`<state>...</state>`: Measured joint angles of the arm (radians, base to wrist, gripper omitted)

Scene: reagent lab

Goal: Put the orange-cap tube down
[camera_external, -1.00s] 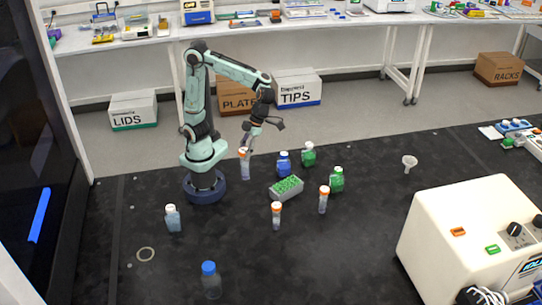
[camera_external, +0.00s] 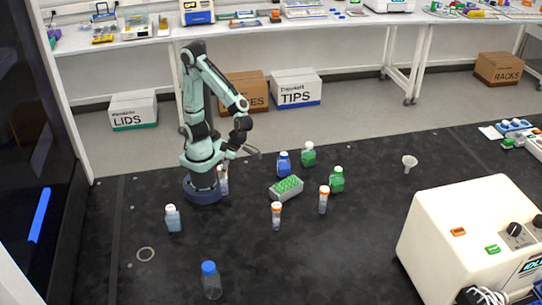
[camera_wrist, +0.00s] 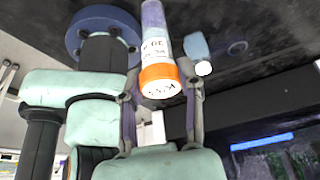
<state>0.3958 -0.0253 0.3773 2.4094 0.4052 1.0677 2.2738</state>
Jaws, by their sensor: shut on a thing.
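The orange-cap tube (camera_wrist: 157,42) is between the fingers of my gripper (camera_wrist: 158,86) in the wrist view, its orange cap toward the camera. My gripper is shut on it near the cap. In the external view the tube (camera_external: 223,183) hangs roughly upright beside my base, with its cap mostly hidden by my gripper (camera_external: 224,168). I cannot tell whether its lower end touches the black table (camera_external: 330,260). Two other orange-capped tubes stand on the table, one at the middle (camera_external: 276,217) and one to its right (camera_external: 323,202).
A light-blue bottle (camera_external: 173,219) stands left of the held tube. A green-topped rack (camera_external: 287,189), a blue bottle (camera_external: 284,165) and green bottles (camera_external: 308,155) stand to the right. A blue-capped bottle (camera_external: 211,284) is at the front. The table between them has free room.

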